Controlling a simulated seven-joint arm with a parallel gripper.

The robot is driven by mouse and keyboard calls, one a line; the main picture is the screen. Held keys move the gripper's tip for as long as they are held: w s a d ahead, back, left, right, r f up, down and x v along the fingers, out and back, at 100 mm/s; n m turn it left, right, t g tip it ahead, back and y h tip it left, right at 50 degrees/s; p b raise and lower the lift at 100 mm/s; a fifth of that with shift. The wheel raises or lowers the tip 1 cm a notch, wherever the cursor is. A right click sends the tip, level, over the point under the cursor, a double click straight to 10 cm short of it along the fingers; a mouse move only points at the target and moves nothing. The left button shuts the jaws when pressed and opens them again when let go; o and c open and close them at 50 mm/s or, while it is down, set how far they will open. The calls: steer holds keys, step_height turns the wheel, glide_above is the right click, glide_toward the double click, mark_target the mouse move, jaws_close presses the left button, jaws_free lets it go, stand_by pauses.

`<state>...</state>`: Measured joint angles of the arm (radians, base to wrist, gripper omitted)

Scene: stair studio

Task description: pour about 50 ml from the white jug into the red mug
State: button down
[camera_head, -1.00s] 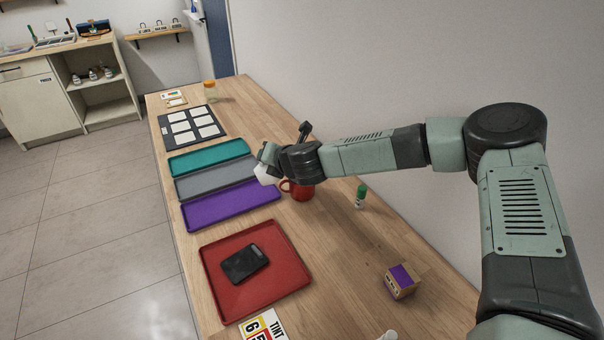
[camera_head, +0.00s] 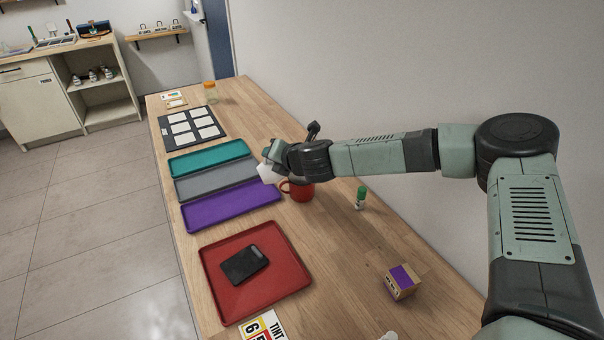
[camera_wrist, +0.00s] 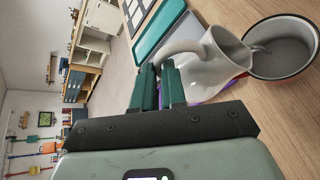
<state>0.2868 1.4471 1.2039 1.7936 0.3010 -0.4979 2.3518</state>
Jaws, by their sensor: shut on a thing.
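The white jug (camera_head: 266,173) shows only in part in the head view, below my gripper (camera_head: 271,155). In the wrist view, the green fingers of my gripper (camera_wrist: 159,84) are shut on the handle of the jug (camera_wrist: 218,62). The jug is tilted, with its mouth and spout towards the red mug. The red mug (camera_head: 301,192) stands upright on the table just right of the jug, partly hidden by my wrist. In the wrist view the spout reaches the rim of the mug (camera_wrist: 300,70). I cannot tell clearly whether liquid is flowing or how full the mug is.
Teal (camera_head: 208,157), grey (camera_head: 215,180) and purple (camera_head: 231,206) trays lie left of the mug. A red tray (camera_head: 220,296) holds a black flat device (camera_head: 244,263). A green-capped bottle (camera_head: 361,198) and a small box (camera_head: 401,281) stand to the right, with bare wood between.

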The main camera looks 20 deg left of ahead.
mark_target(264, 173)
steer(key=shift+w+d+r+m+b, duration=0.3)
steer(key=shift+w+d+b, duration=0.15)
steer(key=shift+d+b, duration=0.1)
stand_by(0.4)
steer(key=shift+s+a, duration=0.2)
steer(key=shift+a, duration=0.05)
steer(key=s+a+f+n, duration=0.1)
steer(key=s+a+f+n+h, duration=0.1)
steer(key=a, duration=0.1)
steer(key=shift+s+t, duration=0.15)
steer(key=shift+t, duration=0.15)
steer(key=shift+d+f, duration=0.1)
steer(key=shift+f, duration=0.1)
steer(key=shift+s+a+r+n+t+h, duration=0.1)
steer(key=shift+s+a+n+t+h, duration=0.2)
steer(key=shift+a+n+h, duration=0.15)
steer(key=shift+s+a+f+n+t+h, duration=0.15)
steer(key=shift+a+f+n+t+h, duration=0.1)
steer(key=shift+f+n+h, duration=0.15)
steer(key=shift+s+a+f+n+t+h, duration=0.1)
steer(key=shift+f+n+t+h, duration=0.15)
steer(key=shift+f, duration=0.25)
steer(key=shift+p, duration=0.45)
